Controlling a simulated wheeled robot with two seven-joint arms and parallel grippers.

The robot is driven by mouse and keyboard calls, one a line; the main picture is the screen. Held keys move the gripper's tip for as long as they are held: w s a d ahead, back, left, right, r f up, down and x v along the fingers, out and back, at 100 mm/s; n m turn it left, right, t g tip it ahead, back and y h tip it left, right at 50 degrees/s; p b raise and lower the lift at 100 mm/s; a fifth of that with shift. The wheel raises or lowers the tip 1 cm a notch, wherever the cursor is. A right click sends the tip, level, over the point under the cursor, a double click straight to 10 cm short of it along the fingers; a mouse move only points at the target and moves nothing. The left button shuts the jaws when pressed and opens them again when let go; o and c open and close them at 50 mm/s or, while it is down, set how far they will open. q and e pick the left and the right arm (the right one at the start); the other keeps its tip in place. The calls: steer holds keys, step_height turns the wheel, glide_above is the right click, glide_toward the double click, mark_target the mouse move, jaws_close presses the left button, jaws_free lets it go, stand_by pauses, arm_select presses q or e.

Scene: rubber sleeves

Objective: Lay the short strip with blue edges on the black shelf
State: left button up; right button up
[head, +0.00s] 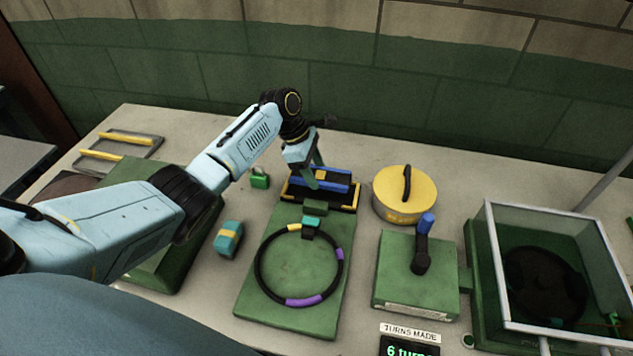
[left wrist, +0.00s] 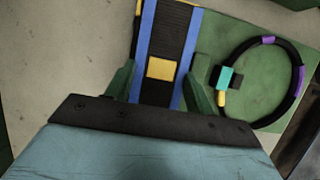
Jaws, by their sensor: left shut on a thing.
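The short strip with blue edges (head: 336,181) is black, with a yellow patch in the middle. It also shows in the left wrist view (left wrist: 172,34), between my green fingers. My left gripper (head: 314,178) points down and is shut on the strip across its blue edges; it also shows in the left wrist view (left wrist: 162,88). The black shelf (head: 344,203) has yellow edging and stands at the back of a green base. The strip is over the shelf; I cannot tell whether it touches it. My right gripper is out of view.
In front of the shelf, a black ring with coloured bands (head: 340,277) lies on the green base (head: 252,300). A yellow round lid (head: 386,184) stands right, a teal block (head: 228,240) and small green padlock (head: 260,180) left. A crank box (head: 400,275) and clear-walled case (head: 493,250) are farther right.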

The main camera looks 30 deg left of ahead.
arm_select(q)
step_height(320, 180, down, 4)
steer(key=shift+f+b, duration=0.15)
steer(key=shift+b, duration=0.25)
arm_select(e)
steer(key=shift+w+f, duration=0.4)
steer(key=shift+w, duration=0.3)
arm_select(q)
steer(key=o, duration=0.7)
steer(key=p+v, duration=0.1)
steer(key=v, duration=1.1)
steer(key=shift+w+p, duration=0.1)
steer(key=shift+p, duration=0.2)
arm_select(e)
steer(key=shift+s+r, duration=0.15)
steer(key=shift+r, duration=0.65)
